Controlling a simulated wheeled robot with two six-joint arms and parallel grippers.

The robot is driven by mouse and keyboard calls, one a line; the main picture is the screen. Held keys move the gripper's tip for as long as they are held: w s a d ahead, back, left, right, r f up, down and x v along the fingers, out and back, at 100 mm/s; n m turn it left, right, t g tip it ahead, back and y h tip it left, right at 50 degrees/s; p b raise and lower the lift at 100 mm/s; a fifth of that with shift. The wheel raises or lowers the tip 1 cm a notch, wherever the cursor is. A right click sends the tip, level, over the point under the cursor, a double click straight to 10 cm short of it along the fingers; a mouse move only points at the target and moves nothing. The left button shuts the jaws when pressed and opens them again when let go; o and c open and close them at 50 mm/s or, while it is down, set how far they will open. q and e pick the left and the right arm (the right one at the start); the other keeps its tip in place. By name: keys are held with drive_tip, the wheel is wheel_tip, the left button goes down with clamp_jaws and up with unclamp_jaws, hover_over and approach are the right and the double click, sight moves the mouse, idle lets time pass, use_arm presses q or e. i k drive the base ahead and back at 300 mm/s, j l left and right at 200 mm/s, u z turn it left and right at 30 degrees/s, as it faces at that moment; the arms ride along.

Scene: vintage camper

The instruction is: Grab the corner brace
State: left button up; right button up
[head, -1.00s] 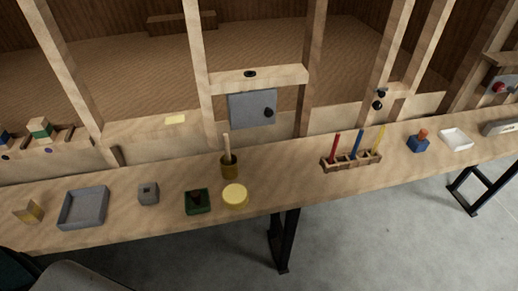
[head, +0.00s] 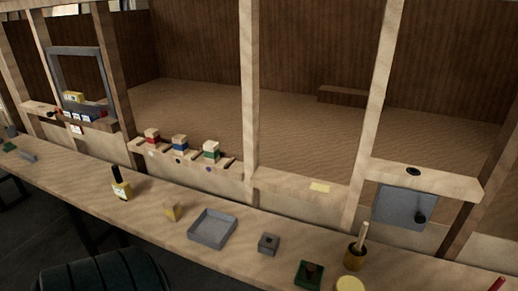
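I cannot say for certain which thing is the corner brace. A small wooden block with a yellow face (head: 171,211) stands on the bench left of the grey tray and looks the most like one. A small grey piece (head: 27,156) lies at the far left end of the bench, too small to make out. Neither of my grippers shows in the head view.
The long wooden bench (head: 140,209) also bears a grey tray (head: 212,228), a grey cube (head: 268,244), a dark bottle with a yellow label (head: 121,184), a green block (head: 309,274) and a brush cup (head: 355,256). A dark ribbed shape (head: 100,272) fills the lower left.

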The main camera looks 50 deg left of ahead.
sight(268, 244)
drive_tip(key=u, duration=1.45)
